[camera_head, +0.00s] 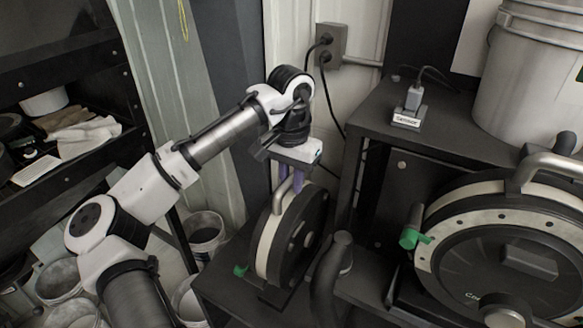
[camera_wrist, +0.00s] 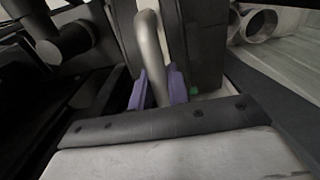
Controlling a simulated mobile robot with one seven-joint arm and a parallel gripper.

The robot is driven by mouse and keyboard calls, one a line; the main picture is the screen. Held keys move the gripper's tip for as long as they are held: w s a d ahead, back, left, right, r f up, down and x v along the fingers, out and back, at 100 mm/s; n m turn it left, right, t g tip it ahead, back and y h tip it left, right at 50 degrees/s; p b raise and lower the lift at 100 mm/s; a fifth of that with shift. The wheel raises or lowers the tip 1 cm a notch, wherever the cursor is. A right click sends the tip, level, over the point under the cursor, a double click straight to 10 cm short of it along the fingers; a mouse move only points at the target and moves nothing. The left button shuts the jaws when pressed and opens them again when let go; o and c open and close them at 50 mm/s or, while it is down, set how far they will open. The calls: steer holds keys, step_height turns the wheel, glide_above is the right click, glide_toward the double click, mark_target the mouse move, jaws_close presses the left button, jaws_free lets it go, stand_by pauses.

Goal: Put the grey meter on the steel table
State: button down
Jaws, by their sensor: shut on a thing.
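A disc-shaped meter (camera_head: 285,240) with dark faces, a cream rim and a green tab stands upright in the middle of the head view. My gripper (camera_head: 290,180) is above it, with its purple fingers shut on the meter's grey metal handle. In the wrist view the handle (camera_wrist: 150,45) runs between the purple fingertips (camera_wrist: 160,90). Below the meter is a low dark table (camera_head: 222,285); I cannot tell whether the meter touches it. A higher dark metal table (camera_head: 455,138) is at the right. Neither is clearly the steel table.
A larger, similar round meter (camera_head: 500,240) with a green tab is at the front right. A small labelled sensor (camera_head: 410,108) and a big grey bucket (camera_head: 530,75) stand on the higher table. A dark curved handle (camera_head: 330,275) is close to the held meter. Buckets (camera_head: 205,232) stand at the lower left.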

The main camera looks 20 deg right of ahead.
steer(key=shift+f, duration=0.65)
steer(key=c, duration=1.3)
jaws_free()
steer(key=shift+f, duration=0.1)
step_height(320, 180, up, 12)
steer(key=shift+r+b, duration=0.1)
steer(key=shift+b, duration=0.3)
